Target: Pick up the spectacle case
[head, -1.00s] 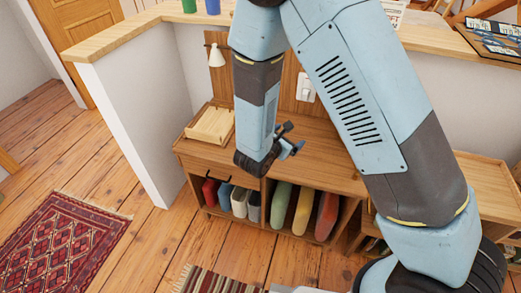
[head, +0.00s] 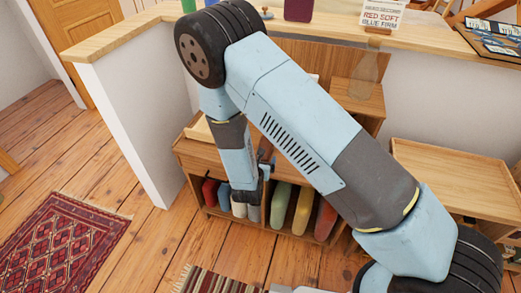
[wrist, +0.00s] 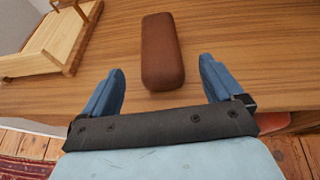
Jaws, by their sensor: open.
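A brown spectacle case (wrist: 162,45) with rounded ends lies on the wooden cabinet top in the wrist view. It points away from me, its near end close to the cabinet's front edge. My gripper (wrist: 162,70) is open, with one blue finger on each side of the case's near end and visible gaps between. Whether the fingers are level with the case or above it, I cannot tell. In the head view my gripper (head: 266,165) is partly hidden at the cabinet's front, and my arm hides the case.
A light wooden tray (wrist: 62,38) stands left of the case. Below the cabinet top (head: 190,150), coloured items such as a green one (head: 281,204) fill cubbies. A sign (head: 384,14) stands on the ledge above. A low wooden table (head: 450,178) is at right; a red rug (head: 60,245) lies left.

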